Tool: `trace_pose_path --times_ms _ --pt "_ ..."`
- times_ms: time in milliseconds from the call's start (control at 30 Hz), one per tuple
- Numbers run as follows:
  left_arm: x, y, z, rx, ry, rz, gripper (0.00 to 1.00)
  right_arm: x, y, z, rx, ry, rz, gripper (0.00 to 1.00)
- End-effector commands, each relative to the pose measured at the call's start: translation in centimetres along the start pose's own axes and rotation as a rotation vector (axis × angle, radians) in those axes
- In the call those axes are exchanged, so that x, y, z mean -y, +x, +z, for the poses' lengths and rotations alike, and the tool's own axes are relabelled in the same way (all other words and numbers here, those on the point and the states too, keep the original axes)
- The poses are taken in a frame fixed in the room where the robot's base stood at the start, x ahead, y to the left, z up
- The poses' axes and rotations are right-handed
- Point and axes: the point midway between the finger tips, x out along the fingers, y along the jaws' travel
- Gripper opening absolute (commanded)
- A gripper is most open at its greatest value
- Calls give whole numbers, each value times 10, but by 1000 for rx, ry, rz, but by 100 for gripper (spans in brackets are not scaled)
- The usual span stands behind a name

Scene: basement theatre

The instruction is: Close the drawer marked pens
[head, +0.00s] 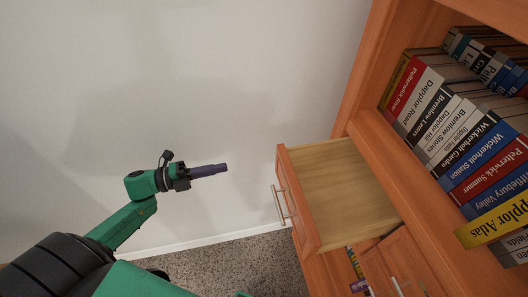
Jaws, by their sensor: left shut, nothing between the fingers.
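A wooden drawer (350,192) stands pulled out from the cabinet at the right in the head view. Its inside looks empty, and a metal bar handle (281,204) is on its front. No pens label can be read on it from here. My left gripper (221,169) has purple fingers and is shut and empty. It is to the left of the drawer front, apart from the handle, with the fingers pointing right. My right gripper is not in view.
Above the drawer, a shelf (376,133) holds several books (458,140). Another cabinet front with a handle (397,287) is below the drawer. A pale wall (230,60) is behind, and speckled floor (235,262) shows left of the cabinet.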

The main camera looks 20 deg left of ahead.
Motion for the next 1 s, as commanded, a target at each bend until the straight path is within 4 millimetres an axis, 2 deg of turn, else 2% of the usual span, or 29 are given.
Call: trace_pose_path --times_ms 67,167,367,700,833,1000 --pt "7 5 -8 -43 28 -8 0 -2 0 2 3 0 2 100" --pt "7 16 -8 -42 28 -10 0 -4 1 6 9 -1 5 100" --pt "7 58 -8 -39 26 -12 0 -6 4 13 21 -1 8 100" --pt "8 127 -10 -35 23 -11 0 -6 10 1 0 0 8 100" --pt "8 139 -10 -34 22 -10 0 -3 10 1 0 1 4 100" --pt "7 141 -11 -34 21 -8 0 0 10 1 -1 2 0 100"
